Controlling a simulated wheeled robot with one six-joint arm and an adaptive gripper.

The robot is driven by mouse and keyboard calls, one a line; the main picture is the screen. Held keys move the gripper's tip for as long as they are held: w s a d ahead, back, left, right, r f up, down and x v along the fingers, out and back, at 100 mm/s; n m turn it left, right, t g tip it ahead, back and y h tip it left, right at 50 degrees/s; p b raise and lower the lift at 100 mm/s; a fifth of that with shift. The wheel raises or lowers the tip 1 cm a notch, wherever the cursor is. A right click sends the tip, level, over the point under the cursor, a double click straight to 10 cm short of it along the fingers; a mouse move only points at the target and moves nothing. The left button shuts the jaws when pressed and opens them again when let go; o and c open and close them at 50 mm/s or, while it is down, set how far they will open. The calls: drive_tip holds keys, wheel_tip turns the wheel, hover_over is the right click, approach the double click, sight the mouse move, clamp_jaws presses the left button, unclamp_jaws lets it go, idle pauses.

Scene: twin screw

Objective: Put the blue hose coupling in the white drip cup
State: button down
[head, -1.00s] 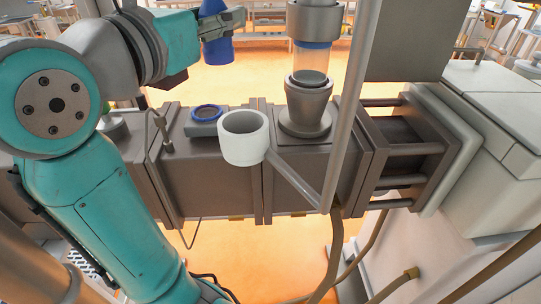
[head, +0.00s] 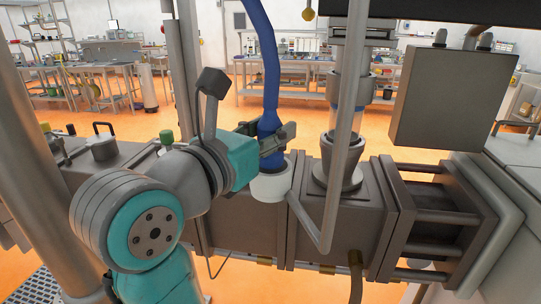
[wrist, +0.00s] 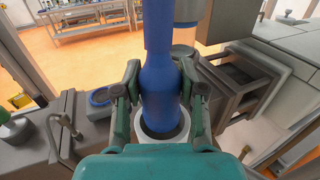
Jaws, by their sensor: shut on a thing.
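My gripper (head: 270,141) is shut on the blue hose coupling (head: 270,127), with a finger on each side of it. The blue hose (head: 258,45) runs upward from the coupling. The coupling is roughly upright. The white drip cup (head: 270,188) is directly beneath it, on an arm at the front of the machine. In the wrist view, the coupling (wrist: 160,88) stands between the fingers and its lower end shows within the cup's rim (wrist: 181,136). Whether it touches the cup's bottom is hidden.
A blue-rimmed round socket (wrist: 101,97) is left of the cup. A metal funnel (head: 339,160) and a slanting metal post (head: 340,130) stand close right of the cup. A grey box (head: 447,98) hangs further right. A bent rod (wrist: 62,135) rises at the left.

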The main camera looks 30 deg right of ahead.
sight(263, 160)
drive_tip(key=shift+f, duration=2.05)
drive_tip(key=shift+f, duration=0.1)
drive_tip(key=c, duration=0.7)
unclamp_jaws()
drive_tip(key=shift+s+a, duration=0.1)
drive_tip(key=shift+a, duration=0.1)
drive_tip(key=v, duration=1.1)
drive_tip(key=shift+s+a, duration=0.1)
drive_tip(key=shift+a, duration=0.15)
